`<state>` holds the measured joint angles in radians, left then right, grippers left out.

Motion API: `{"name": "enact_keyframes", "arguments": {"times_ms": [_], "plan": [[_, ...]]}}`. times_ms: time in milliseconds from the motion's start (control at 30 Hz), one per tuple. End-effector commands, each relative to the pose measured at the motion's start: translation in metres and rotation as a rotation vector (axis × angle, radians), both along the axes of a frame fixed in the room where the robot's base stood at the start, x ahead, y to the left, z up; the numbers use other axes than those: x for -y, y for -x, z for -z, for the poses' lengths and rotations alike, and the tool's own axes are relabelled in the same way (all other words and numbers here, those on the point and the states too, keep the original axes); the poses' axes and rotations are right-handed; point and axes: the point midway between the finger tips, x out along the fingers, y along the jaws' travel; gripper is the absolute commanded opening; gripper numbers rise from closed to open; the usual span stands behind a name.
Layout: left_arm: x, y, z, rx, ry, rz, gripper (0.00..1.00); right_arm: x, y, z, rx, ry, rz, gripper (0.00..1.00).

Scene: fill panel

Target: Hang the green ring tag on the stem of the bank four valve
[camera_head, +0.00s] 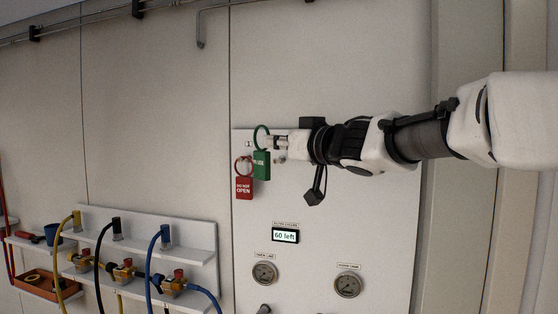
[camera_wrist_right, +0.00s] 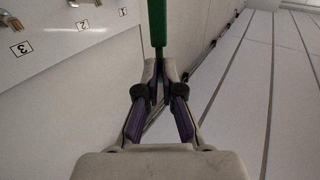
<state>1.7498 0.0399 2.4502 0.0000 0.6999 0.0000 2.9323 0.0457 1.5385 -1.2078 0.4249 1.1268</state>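The green ring tag (camera_head: 261,165) has a green ring above a green card with white lettering. My right gripper (camera_head: 272,142) is shut on it at the upper part of the panel. In the right wrist view a green strip of the tag (camera_wrist_right: 157,22) stands between the closed fingertips (camera_wrist_right: 159,68). I cannot tell whether the ring is clear of the hooks behind it. A red "DO NOT OPEN" tag (camera_head: 244,187) hangs just left of the green one. No valve is labelled clearly enough to tell bank four. My left gripper is out of view.
Below on the panel are a "60 left" display (camera_head: 285,236) and two gauges (camera_head: 264,273). A white shelf (camera_head: 200,246) at lower left carries hoses and brass valves (camera_head: 173,284), beside an orange tray (camera_head: 38,293).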

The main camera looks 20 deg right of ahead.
Motion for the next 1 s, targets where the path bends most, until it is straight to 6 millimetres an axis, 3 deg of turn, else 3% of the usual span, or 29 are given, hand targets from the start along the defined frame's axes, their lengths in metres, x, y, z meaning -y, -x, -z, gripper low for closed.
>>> {"name": "enact_keyframes", "arguments": {"times_ms": [133, 433, 767, 967, 1000], "plan": [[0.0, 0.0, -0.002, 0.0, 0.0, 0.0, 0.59, 0.013, -0.018, 0.012, -0.004, -0.004, 0.001, 0.0], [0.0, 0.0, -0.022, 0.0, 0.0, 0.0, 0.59, 0.055, -0.082, 0.049, -0.003, -0.003, 0.0, 0.0], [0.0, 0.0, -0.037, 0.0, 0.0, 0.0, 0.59, 0.077, -0.115, 0.074, -0.004, -0.002, 0.0, 0.0], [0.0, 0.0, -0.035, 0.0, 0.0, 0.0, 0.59, 0.078, -0.116, 0.077, -0.001, -0.001, -0.001, 0.0], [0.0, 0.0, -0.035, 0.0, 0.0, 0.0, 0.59, 0.078, -0.116, 0.077, -0.001, -0.001, -0.001, 0.19]]}}
